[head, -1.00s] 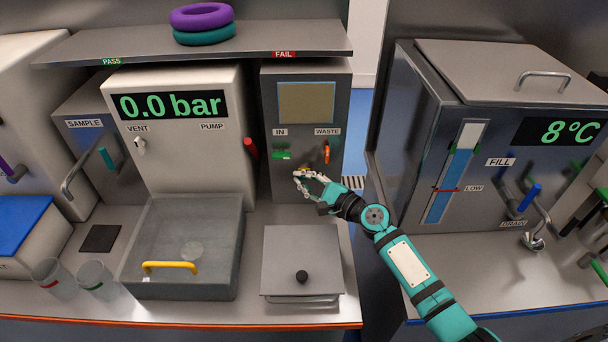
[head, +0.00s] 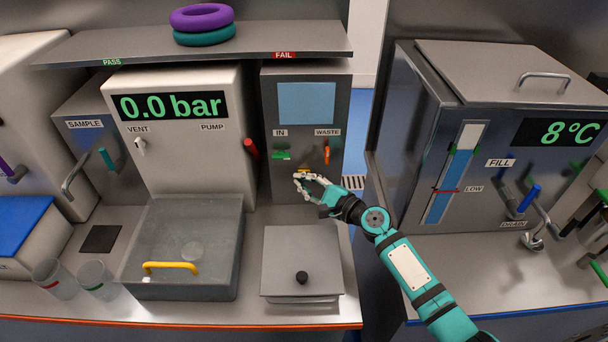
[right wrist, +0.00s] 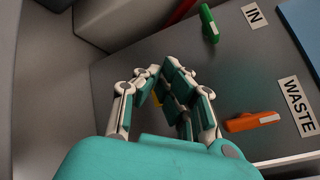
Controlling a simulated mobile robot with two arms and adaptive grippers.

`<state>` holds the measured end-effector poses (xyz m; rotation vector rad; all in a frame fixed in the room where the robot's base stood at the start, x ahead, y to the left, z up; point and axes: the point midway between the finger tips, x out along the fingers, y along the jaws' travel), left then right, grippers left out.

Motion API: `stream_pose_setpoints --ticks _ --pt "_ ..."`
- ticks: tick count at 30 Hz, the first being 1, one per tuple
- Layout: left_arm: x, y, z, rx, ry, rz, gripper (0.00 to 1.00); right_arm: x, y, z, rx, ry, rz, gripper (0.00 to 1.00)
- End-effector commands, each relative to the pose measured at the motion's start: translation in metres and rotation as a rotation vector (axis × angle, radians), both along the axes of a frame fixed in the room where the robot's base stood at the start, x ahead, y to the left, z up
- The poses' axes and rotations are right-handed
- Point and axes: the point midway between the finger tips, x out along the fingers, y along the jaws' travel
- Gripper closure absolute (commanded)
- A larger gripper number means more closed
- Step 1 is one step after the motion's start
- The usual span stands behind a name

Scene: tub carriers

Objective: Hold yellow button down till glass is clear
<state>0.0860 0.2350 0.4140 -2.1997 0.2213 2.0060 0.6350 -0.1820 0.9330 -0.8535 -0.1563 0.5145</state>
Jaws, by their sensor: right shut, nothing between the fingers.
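The glass (head: 306,103) is a square window high on the grey cabinet's front and looks an even light blue. Its corner shows in the right wrist view (right wrist: 304,22). The yellow button (head: 304,169) is low on the same front, mostly hidden behind my fingers; a sliver of it shows in the right wrist view (right wrist: 156,100). My right gripper (head: 299,176) is shut and empty, with its fingertips at the button. I cannot tell how far the button is pressed. My left gripper is not in view.
Above the button are the green IN handle (head: 281,155) and orange WASTE handle (head: 327,155). A red pump handle (head: 250,148) is to the left. A lidded grey box (head: 302,250) and a clear-walled tub (head: 185,278) stand on the counter below.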

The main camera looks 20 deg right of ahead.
Motion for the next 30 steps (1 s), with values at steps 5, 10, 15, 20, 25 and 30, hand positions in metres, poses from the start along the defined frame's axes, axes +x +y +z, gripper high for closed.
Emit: stream_pose_setpoints --ticks 5,10,15,20,25,30 --pt "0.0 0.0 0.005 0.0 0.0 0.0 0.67 -0.01 0.002 0.0 0.0 0.001 -0.001 1.0" --pt "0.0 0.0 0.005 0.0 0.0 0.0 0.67 -0.012 0.003 0.0 0.0 0.001 -0.001 1.0" --pt "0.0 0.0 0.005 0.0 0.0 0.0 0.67 -0.012 0.003 0.0 0.0 0.0 0.0 1.0" --pt "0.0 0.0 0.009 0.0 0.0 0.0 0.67 -0.021 0.006 0.0 0.0 0.003 0.002 1.0" --pt "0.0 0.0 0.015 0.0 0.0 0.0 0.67 -0.038 0.011 0.001 0.0 0.002 0.001 1.0" --pt "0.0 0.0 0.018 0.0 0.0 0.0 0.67 -0.053 0.015 0.0 0.001 0.002 0.001 1.0"
